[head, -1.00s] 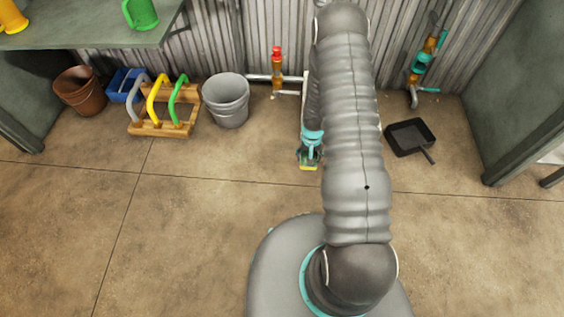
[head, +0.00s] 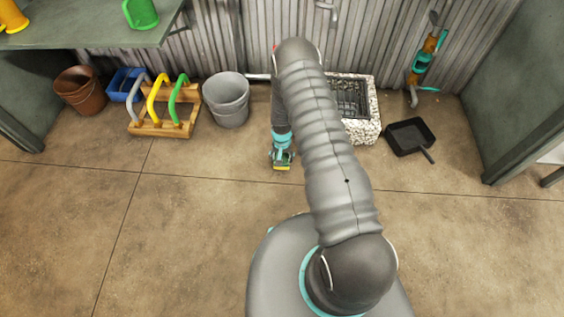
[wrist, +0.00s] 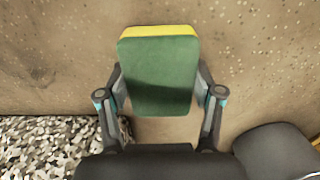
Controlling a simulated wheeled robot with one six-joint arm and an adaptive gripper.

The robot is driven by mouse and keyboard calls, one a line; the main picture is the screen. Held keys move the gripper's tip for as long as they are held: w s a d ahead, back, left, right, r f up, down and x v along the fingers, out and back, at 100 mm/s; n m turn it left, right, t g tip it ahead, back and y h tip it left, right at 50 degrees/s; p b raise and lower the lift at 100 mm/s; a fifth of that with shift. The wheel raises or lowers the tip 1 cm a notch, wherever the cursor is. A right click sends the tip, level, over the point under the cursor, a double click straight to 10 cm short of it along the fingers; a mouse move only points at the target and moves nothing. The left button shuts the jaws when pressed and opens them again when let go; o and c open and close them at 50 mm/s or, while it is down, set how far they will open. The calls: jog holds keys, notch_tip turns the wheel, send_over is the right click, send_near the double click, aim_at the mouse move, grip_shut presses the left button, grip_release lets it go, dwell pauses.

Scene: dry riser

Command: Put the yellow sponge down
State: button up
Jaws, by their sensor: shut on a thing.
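My gripper (head: 282,158) points down over the floor, right of the grey bucket and left of the stone basin. It is shut on the sponge (wrist: 158,75), which has a green face and a yellow layer along one edge. In the wrist view the sponge sits between the two fingers (wrist: 160,92). In the head view only a small yellow and green bit of the sponge (head: 282,167) shows below the gripper. I cannot tell its exact height above the floor.
A speckled stone basin with a grate (head: 363,134) stands right of my gripper. A grey bucket (head: 228,103), a wooden rack with coloured handles (head: 160,129) and a brown pot (head: 80,92) stand left. A black pan (head: 410,137) lies right. The front left floor is clear.

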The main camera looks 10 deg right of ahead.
jog(key=shift+f, duration=1.8)
jog(key=shift+f, duration=0.2)
jog(key=o, duration=1)
jog(key=shift+r, duration=0.15)
